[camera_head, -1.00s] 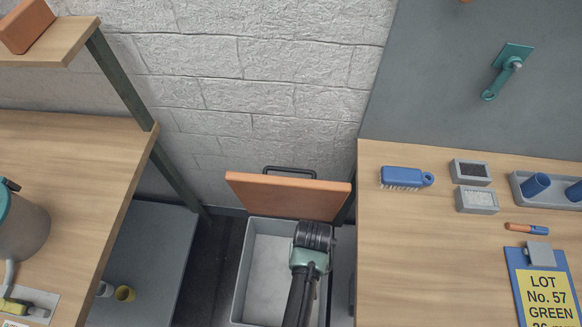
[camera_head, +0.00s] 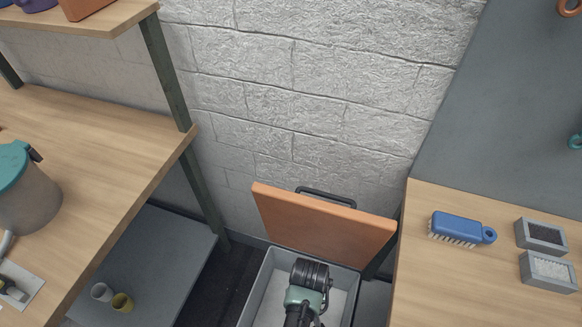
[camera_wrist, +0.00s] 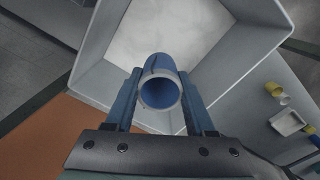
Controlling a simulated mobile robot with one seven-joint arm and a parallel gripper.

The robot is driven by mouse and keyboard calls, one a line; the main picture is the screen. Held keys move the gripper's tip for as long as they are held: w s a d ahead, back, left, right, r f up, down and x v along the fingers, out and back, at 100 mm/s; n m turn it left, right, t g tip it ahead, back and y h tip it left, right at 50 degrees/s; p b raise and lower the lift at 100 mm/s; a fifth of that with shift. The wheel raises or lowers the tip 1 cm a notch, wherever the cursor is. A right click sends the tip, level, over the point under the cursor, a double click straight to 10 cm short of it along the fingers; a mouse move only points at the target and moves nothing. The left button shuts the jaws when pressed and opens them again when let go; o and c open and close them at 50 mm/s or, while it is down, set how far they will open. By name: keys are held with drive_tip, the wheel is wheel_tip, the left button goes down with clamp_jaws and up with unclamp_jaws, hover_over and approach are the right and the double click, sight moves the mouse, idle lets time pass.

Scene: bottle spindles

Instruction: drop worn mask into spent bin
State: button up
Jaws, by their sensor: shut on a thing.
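The mask (camera_wrist: 160,92) is a blue hollow tube with a pale rim, seen end-on in the wrist view. My gripper (camera_wrist: 160,84) is shut on it, with one finger on each side. Behind the mask the open grey bin (camera_wrist: 98,48) shows its slanted walls and whitish floor. In the head view the bin (camera_head: 258,285) stands on the floor between the benches, with its orange lid (camera_head: 322,222) raised. My wrist is above the bin's opening there, and it hides the fingers and the mask.
A wooden bench with a blue brush (camera_head: 461,229) and small grey trays (camera_head: 541,236) is on the right. The raised lid stands behind the bin opening.

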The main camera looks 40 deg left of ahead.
drive_tip(key=shift+f+b, duration=0.3)
drive_tip(key=shift+f, duration=0.3)
drive_tip(key=o, duration=1.4)
wheel_tip(320, 180, up, 13)
drive_tip(key=p, duration=0.2)
